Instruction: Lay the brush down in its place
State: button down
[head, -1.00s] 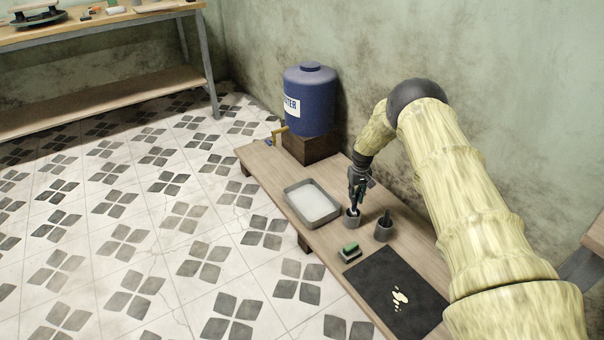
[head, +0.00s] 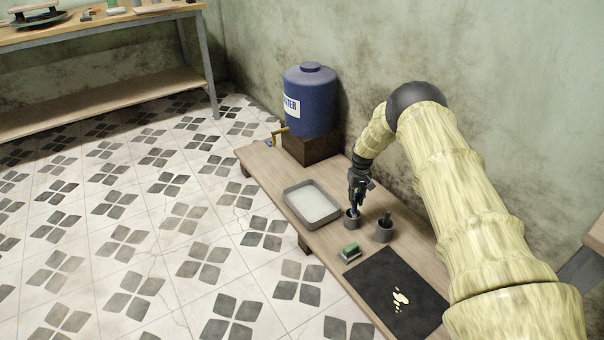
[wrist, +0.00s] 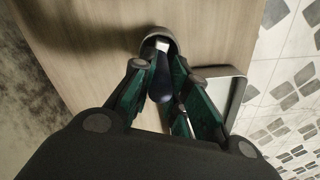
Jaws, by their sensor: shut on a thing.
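In the wrist view my gripper (wrist: 160,78) is closed around the dark blue handle of the brush (wrist: 160,88). In the head view the brush (head: 354,210) stands nearly upright at the cup, mostly hidden by my fingers. I cannot tell whether it touches the cup bottom.
A second grey cup (head: 384,234) with a dark thing in it stands close to the right. A pale-filled tray (head: 287,199) lies to the left. A green-topped block (head: 350,251) and a dark mat (head: 372,287) lie in front. A blue water barrel (head: 310,105) stands behind.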

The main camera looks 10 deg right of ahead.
jog(key=shift+f, duration=0.15)
jog(key=c, duration=1.3)
grip_release()
notch_tip(320, 180, up, 12)
jog(key=shift+r, duration=0.1)
